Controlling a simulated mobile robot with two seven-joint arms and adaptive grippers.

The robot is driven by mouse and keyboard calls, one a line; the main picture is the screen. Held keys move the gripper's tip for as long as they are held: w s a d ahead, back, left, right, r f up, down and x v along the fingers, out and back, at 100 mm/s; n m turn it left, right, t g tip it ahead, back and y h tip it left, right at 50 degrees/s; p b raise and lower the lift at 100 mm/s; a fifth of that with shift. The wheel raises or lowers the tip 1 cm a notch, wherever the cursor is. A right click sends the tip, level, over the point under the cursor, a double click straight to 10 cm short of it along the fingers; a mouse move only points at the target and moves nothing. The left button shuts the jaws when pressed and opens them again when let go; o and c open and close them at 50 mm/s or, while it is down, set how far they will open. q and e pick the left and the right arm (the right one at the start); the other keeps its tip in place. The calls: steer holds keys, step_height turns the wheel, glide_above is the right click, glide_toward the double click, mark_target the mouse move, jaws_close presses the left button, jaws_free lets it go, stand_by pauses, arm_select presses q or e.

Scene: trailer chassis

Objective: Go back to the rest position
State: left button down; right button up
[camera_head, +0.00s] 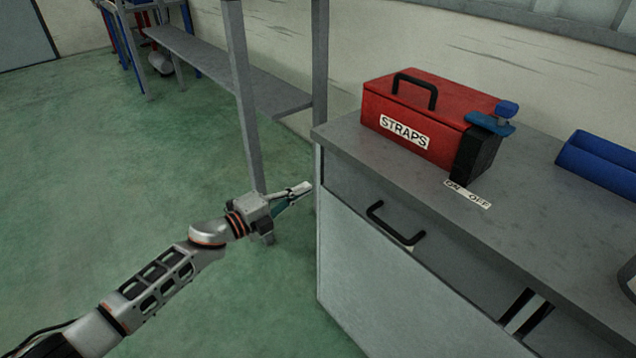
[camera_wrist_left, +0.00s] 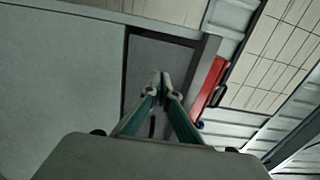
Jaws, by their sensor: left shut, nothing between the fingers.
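My left gripper (camera_head: 298,190) is shut and empty, in front of the left end of a grey cabinet. In the left wrist view the closed fingertips (camera_wrist_left: 160,82) meet with nothing between them. The cabinet's grey side and front panel (camera_wrist_left: 65,85) fill the left of that view. My right gripper is not in either view.
A grey workbench cabinet (camera_head: 345,140) has a drawer with a black handle (camera_head: 396,226). A metal shelf frame (camera_head: 245,100) stands behind. Green floor (camera_head: 110,190) is clear at left.

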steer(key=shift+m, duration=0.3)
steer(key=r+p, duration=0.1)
steer(key=p, duration=0.1)
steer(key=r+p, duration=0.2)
steer(key=p, duration=0.1)
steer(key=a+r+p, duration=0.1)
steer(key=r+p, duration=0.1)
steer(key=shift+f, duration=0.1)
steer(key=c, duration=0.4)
arm_select(q)
steer(key=s+a+f+n+y, duration=0.4)
steer(key=s+n, duration=0.4)
steer(key=s, duration=0.5)
steer(key=s+a+f+n+y, duration=0.4)
steer(key=s+a+f+n, duration=0.3)
steer(key=s, duration=0.6)
steer(key=s+a+f+n+y, duration=0.4)
steer(key=s+a+f+n, duration=0.2)
steer(key=s, duration=0.7)
steer(key=a+n, duration=0.2)
steer(key=n, duration=0.1)
steer(key=shift+a, duration=0.2)
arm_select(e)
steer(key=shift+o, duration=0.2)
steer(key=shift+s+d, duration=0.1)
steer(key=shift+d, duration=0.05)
